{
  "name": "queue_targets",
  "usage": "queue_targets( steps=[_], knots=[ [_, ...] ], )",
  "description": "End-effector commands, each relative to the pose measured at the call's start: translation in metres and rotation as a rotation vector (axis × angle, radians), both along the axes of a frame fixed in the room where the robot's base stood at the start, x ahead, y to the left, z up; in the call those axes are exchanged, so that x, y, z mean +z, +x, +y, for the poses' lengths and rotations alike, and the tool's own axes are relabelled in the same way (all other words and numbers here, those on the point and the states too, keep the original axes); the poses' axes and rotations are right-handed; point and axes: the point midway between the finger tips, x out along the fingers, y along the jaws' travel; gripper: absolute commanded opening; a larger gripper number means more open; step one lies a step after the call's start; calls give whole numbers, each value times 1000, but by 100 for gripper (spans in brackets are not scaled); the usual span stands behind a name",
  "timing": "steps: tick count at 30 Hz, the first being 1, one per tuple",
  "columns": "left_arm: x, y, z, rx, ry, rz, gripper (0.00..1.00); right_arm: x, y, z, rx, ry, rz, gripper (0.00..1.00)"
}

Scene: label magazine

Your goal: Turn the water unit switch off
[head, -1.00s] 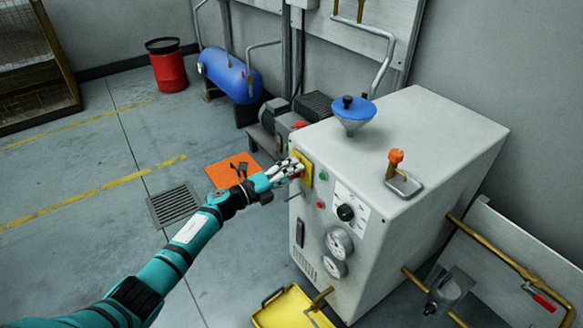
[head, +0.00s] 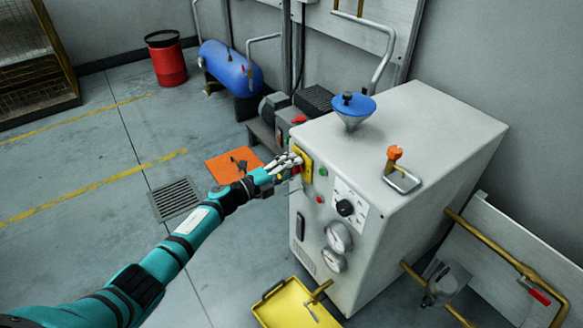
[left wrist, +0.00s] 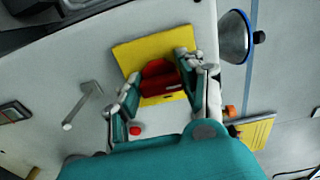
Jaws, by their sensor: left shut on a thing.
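The water unit (head: 400,150) is a pale grey box with dials and buttons on its front. Its switch is a red knob (left wrist: 160,80) on a yellow plate (left wrist: 130,55), which also shows at the front's upper left corner in the head view (head: 306,160). My left gripper (left wrist: 158,88) has its fingers on both sides of the red knob and is shut on it. In the head view my left gripper (head: 294,165) reaches the plate from the left and hides part of the knob. My right gripper does not show.
A yellow tray (head: 268,312) lies on the floor below the unit's front. A blue funnel (head: 353,106) and an orange-handled valve (head: 394,154) are on its top. A blue tank (head: 230,70) and a red bin (head: 166,62) stand behind.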

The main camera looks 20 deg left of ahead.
Motion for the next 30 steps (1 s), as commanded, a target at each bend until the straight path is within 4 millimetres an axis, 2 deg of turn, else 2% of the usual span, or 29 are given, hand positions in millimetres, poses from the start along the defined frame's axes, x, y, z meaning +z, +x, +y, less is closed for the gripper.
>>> queue_targets(
  steps=[1,6,17,20,30],
  knots=[
    [0,0,1,3,-1,2,40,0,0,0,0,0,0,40],
    [0,0,1,2,0,1,63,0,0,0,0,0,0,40],
    [-1,-4,4,2,1,2,63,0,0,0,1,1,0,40],
    [-2,-14,13,2,3,1,63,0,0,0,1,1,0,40],
    [-1,-71,55,1,3,3,63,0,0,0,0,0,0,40]
  ],
)
